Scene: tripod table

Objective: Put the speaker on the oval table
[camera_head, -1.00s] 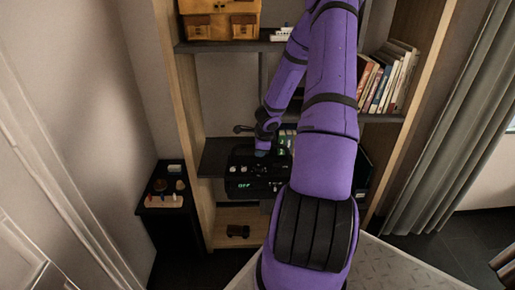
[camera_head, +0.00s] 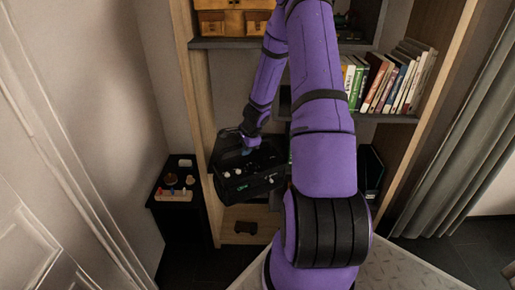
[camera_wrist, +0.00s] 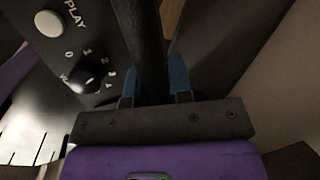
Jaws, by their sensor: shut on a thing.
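The speaker (camera_head: 238,184) is a black box with pale knobs and a lit green display. It hangs tilted in front of the shelf unit, left of centre in the head view. My gripper (camera_head: 246,148) is at its top. In the wrist view, the blue fingertips of my gripper (camera_wrist: 153,82) are shut on either side of the speaker's dark handle (camera_wrist: 149,40). The speaker's front face with "PLAY" and a numbered dial (camera_wrist: 85,78) shows at the left there. I cannot make out the oval table in either view.
The wooden shelf unit (camera_head: 199,115) stands behind, with books (camera_head: 392,83) at its upper right. A small black side stand (camera_head: 160,205) at the left bears small objects. A grey curtain (camera_head: 440,150) hangs at the right.

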